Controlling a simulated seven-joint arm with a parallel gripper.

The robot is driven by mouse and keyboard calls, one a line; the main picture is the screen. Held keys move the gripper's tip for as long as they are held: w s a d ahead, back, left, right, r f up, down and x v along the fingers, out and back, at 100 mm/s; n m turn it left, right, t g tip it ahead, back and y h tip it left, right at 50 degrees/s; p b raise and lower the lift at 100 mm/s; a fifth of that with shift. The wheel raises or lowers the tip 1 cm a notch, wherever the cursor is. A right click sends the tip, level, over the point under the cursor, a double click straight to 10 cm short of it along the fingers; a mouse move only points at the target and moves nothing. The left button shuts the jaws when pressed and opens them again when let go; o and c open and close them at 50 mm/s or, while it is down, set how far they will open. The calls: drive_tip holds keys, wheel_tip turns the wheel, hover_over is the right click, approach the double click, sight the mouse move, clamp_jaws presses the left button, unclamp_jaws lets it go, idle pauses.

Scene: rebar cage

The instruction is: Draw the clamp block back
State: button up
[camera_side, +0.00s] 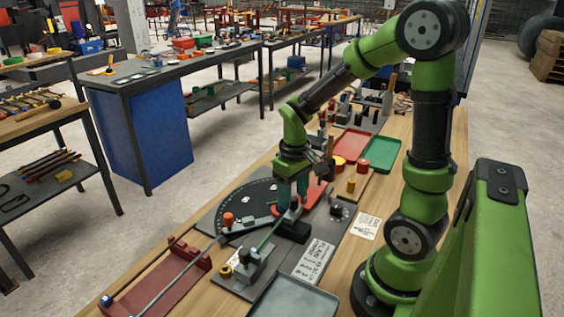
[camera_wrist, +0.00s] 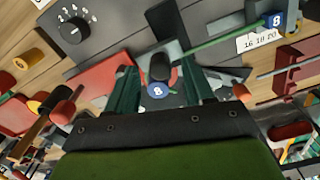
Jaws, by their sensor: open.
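My gripper (camera_side: 291,204) points down over the bending plate in the side view, its teal fingers apart. In the wrist view my gripper (camera_wrist: 160,78) has one finger on either side of a dark knob (camera_wrist: 159,66) with a blue "8" label below it. The knob seems to belong to the clamp block, but its base is partly hidden. I cannot tell whether the fingers touch it. A black block (camera_side: 293,231) sits just below the fingers in the side view. A green rod (camera_side: 269,233) runs from beside it to a grey fixture; the rod (camera_wrist: 220,41) also shows in the wrist view.
A dark semicircular plate (camera_side: 245,205) with an orange peg lies left of my gripper. A red part (camera_side: 315,196) lies close on its right. A dial knob (camera_wrist: 72,29), a grey fixture (camera_side: 253,264), a red rack (camera_side: 160,285) and a grey tray (camera_side: 295,300) stand nearby.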

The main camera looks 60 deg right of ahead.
drive_tip(key=shift+f, duration=0.6)
clamp_jaws()
